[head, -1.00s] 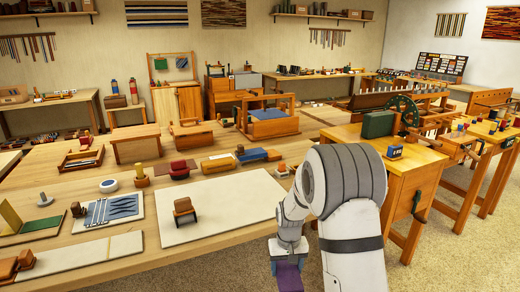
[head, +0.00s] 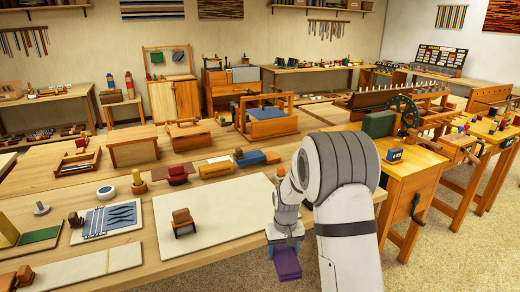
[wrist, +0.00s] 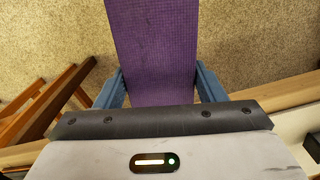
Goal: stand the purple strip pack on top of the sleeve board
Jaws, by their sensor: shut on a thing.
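My gripper (head: 285,243) is shut on the purple strip pack (head: 287,265), which hangs below it in the head view, in front of the table's near edge. In the wrist view the purple pack (wrist: 152,50) is a broad, ribbed flat piece between two blue fingers, extending away from the palm, with carpet beyond it. A narrow cream board (head: 85,265) lies at the table's front left and a larger cream board (head: 240,210) lies in the middle. I cannot tell for sure which is the sleeve board.
A small brown block-like item (head: 183,220) stands on the larger board. A tray with blue strips (head: 108,220) and a green-and-yellow piece (head: 38,237) are to the left. Carpet is clear in front.

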